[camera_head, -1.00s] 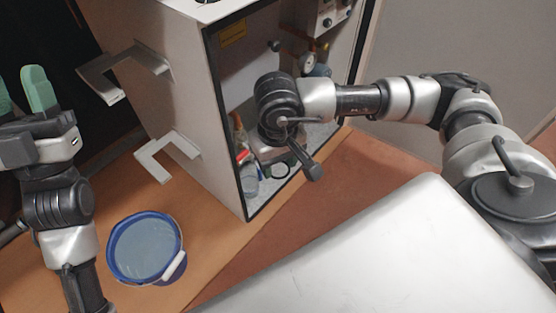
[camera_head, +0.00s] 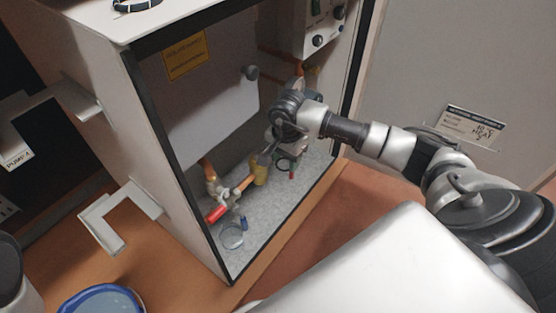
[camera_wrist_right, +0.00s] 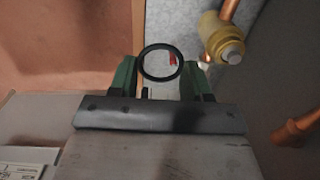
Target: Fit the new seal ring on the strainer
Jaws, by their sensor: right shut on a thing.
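My right gripper (camera_wrist_right: 160,69) is shut on a black seal ring (camera_wrist_right: 141,62), held between its green fingertips in the right wrist view. In the head view the right gripper (camera_head: 284,152) is inside the open cabinet, above its grey floor. A brass fitting on the copper pipework, which looks like the strainer (camera_head: 258,170), stands just left of the gripper. It also shows in the wrist view (camera_wrist_right: 222,38), up and right of the ring and apart from it. My left gripper is out of view; only part of that arm shows at the left edge.
The cabinet (camera_head: 185,222) has a red-handled valve (camera_head: 216,215) and a clear round dish (camera_head: 231,237) near its front left. A black ring-shaped item (camera_head: 137,5) lies on the cabinet top. A blue bucket (camera_head: 100,298) stands lower left. Brackets (camera_head: 120,213) project from the cabinet's left side.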

